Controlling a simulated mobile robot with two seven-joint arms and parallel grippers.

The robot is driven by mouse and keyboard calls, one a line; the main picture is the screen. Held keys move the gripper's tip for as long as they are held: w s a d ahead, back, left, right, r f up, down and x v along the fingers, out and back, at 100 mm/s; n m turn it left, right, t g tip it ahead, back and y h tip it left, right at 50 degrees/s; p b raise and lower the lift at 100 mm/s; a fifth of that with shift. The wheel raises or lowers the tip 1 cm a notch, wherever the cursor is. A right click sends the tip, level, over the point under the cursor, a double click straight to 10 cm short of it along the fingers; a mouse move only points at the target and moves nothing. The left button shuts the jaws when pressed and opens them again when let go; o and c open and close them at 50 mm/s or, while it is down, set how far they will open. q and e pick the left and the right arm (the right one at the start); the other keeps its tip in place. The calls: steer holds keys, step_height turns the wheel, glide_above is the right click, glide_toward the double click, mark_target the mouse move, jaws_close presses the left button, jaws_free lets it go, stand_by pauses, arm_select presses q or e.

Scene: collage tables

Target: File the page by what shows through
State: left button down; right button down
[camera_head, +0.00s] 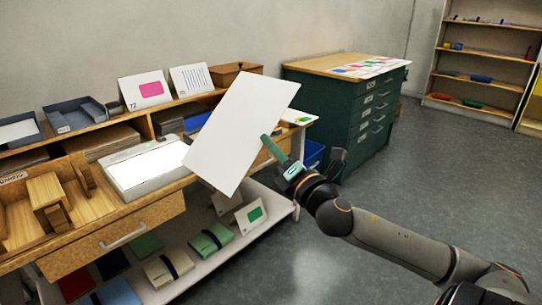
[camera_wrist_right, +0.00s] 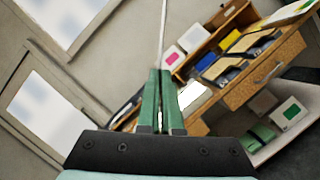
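A blank white page (camera_head: 240,132) is held up in the air, tilted, in front of the desk in the head view. My right gripper (camera_head: 267,140) is shut on the page's right edge. In the right wrist view the page (camera_wrist_right: 163,35) shows edge-on as a thin pale strip between the green fingers (camera_wrist_right: 159,76). A light box (camera_head: 146,166) with a bright white top lies on the desk, left of the page. Two display cards stand on the shelf behind: one with a pink block (camera_head: 146,89), one with dark stripes (camera_head: 192,78). My left gripper is not in view.
Grey trays (camera_head: 74,115) sit on the shelf at left. A wooden stand (camera_head: 47,200) is on the desk. Below are coloured boxes (camera_head: 168,268) and a card with a green block (camera_head: 250,215). A green cabinet (camera_head: 340,115) stands behind; the floor at right is clear.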

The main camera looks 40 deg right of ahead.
steer(key=shift+r+n, duration=0.1)
steer(key=shift+n, duration=0.4)
steer(key=n+y+b, duration=0.1)
steer(key=n, duration=0.3)
steer(key=n+t+y+b, duration=0.1)
steer(key=n+y, duration=0.1)
steer(key=n, duration=0.2)
steer(key=n+y+b, duration=0.1)
steer(key=n+y, duration=0.1)
steer(key=n, duration=0.2)
steer(key=shift+t, duration=0.3)
steer(key=shift+f, duration=0.2)
steer(key=n+y+b, duration=0.1)
steer(key=n, duration=0.3)
steer(key=n+g+y+b, duration=0.1)
steer(key=n+y, duration=0.1)
steer(key=n, duration=0.2)
steer(key=n+g+y+b, duration=0.1)
steer(key=n+y+b, duration=0.1)
steer(key=n, duration=0.2)
steer(key=shift+r, duration=0.15)
